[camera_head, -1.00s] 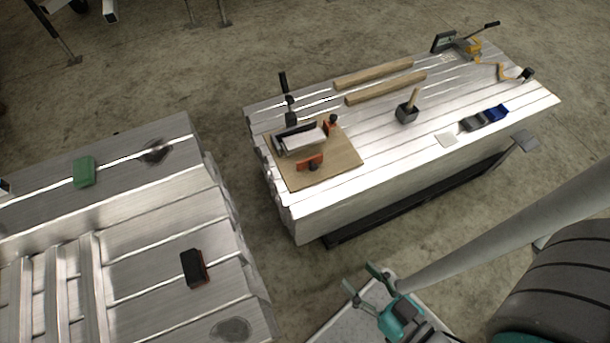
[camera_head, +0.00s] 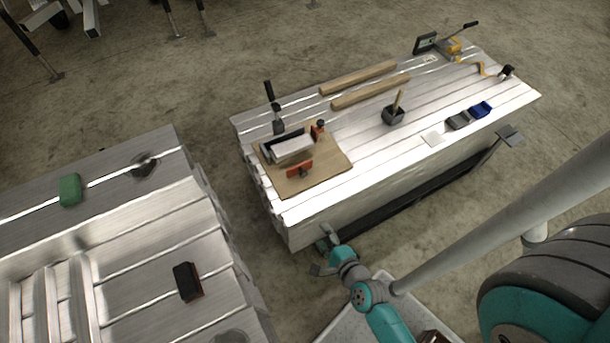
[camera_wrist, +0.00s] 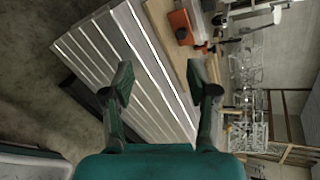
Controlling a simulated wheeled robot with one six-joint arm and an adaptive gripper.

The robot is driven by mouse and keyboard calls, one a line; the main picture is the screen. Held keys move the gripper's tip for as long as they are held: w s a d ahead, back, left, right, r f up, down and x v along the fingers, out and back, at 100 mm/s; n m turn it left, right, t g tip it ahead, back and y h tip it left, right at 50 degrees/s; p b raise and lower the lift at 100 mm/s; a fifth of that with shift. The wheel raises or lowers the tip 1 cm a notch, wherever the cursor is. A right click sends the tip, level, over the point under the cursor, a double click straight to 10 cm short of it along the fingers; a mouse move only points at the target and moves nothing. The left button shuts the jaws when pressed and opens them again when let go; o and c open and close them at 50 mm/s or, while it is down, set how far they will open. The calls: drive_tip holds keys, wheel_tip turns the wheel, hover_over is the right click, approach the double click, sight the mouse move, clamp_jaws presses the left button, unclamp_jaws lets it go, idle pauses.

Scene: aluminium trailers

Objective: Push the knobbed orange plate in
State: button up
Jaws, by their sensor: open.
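An orange plate with a dark knob (camera_head: 300,169) stands at the near side of a wooden board (camera_head: 335,171) on the right-hand aluminium trailer. A second orange piece with a dark knob (camera_head: 319,131) is at the board's far right. A pale block in a dark-sided holder (camera_head: 291,149) sits between them. In the wrist view an orange plate (camera_wrist: 182,26) shows at the top, on the board's edge, beyond the fingers. My gripper (camera_head: 323,255) is open and empty, off the trailer's near side and apart from the plate; its two fingers also show in the wrist view (camera_wrist: 162,84).
On the same trailer are wooden bars (camera_head: 370,91), a grey cup with a stick (camera_head: 393,116), blue (camera_head: 481,109) and grey bins, and a dark upright handle (camera_head: 271,98). Another trailer at left holds a green block (camera_head: 70,190) and a dark brush-like block (camera_head: 187,282).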

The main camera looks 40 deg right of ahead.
drive_tip(key=w+d+f+m, duration=0.4)
drive_tip(key=w+d+m, duration=0.2)
drive_tip(key=w+m, duration=0.2)
drive_tip(key=m, duration=0.6)
approach(304, 175)
drive_tip(key=x, duration=0.9)
drive_tip(key=shift+w+d+f, duration=0.1)
drive_tip(key=shift+w+d, duration=0.05)
drive_tip(key=shift+w, duration=0.05)
clamp_jaws()
